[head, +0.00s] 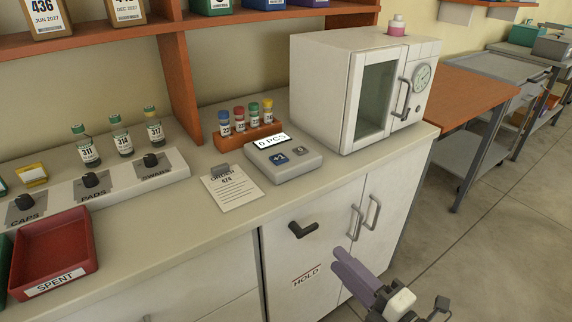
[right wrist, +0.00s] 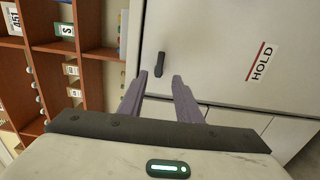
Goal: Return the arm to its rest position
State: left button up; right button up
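My right gripper (head: 339,258) is in the lower right of the head view, in front of the white cabinet doors under the counter. Its two purple fingers stand apart with nothing between them, which the right wrist view (right wrist: 160,84) shows clearly. Ahead of it is the door marked HOLD (head: 283,265), with a black lever handle (head: 302,230); the handle also shows in the right wrist view (right wrist: 160,65). The gripper appears apart from the handle and door. My left gripper is not in view.
On the counter stand a white incubator (head: 324,92) with its glass door shut, a counting scale (head: 291,168), a rack of capped vials (head: 243,137), an order sheet (head: 233,192) and a red SPENT tray (head: 92,235). The floor (head: 500,220) at right is clear.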

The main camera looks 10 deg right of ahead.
jog(key=s+a+f+m+g+h, duration=0.1)
jog(key=s+a+f+m+g, duration=0.2)
jog(key=s+f+m, duration=0.4)
jog(key=s+a+f+m+g+h+p, duration=0.1)
jog(key=s+f+m+g, duration=0.4)
jog(key=m, duration=0.8)
jog(key=s+a+f+h, duration=0.1)
jog(key=s+a+f, duration=0.1)
jog(key=f, duration=0.3)
jog(key=shift+s+a+h, duration=0.3)
jog(key=shift+s, duration=0.3)
